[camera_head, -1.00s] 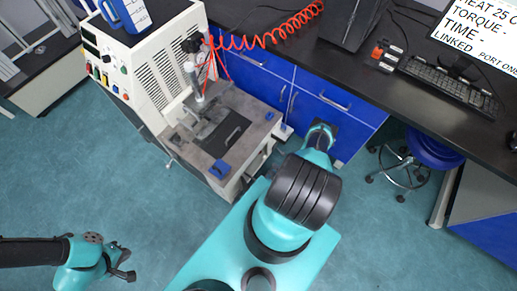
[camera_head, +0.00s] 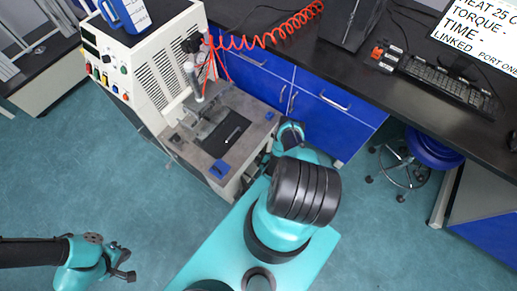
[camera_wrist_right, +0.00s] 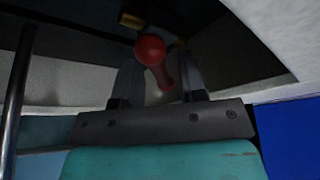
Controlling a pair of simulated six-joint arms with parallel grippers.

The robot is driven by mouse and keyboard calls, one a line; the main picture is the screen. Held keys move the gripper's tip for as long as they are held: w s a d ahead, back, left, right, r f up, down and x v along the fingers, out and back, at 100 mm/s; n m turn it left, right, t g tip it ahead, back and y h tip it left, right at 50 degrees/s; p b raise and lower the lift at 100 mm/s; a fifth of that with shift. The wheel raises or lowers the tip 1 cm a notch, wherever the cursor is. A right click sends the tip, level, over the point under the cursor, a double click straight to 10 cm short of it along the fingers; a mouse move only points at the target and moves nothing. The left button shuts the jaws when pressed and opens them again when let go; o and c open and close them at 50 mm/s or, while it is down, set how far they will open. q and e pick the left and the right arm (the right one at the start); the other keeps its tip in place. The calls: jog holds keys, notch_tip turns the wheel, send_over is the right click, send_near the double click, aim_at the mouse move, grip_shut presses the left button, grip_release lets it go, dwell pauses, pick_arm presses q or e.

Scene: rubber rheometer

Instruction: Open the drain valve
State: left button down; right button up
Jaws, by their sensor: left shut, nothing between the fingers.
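The drain valve's red handle (camera_wrist_right: 155,58) shows in the right wrist view, with a round knob end towards the camera. A brass-coloured fitting (camera_wrist_right: 131,20) sits just above it. My right gripper (camera_wrist_right: 160,82) has its two fingers apart, one on each side of the handle; I cannot tell whether they touch it. In the head view the valve and the right gripper's fingertips are hidden; the right wrist (camera_head: 290,135) is at the right side of the rheometer (camera_head: 150,75). My left gripper (camera_head: 127,265) is shut and empty, low over the floor at the lower left.
A blue cabinet (camera_head: 330,105) under the black bench (camera_head: 290,45) stands just right of the rheometer. A red coiled hose (camera_head: 270,42) hangs above. A blue stool (camera_head: 432,150) is further right. The floor between my arms and the rheometer is clear.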

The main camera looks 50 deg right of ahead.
grip_shut()
dwell(0.4)
dwell(0.4)
jog(key=shift+f+n+t+h, duration=0.1)
jog(key=shift+n+t+h, duration=0.4)
jog(key=shift+n, duration=0.9)
jog(key=shift+n+t+h, duration=0.4)
jog(key=shift+n+h, duration=0.1)
jog(key=shift+n, duration=0.9)
grip_release()
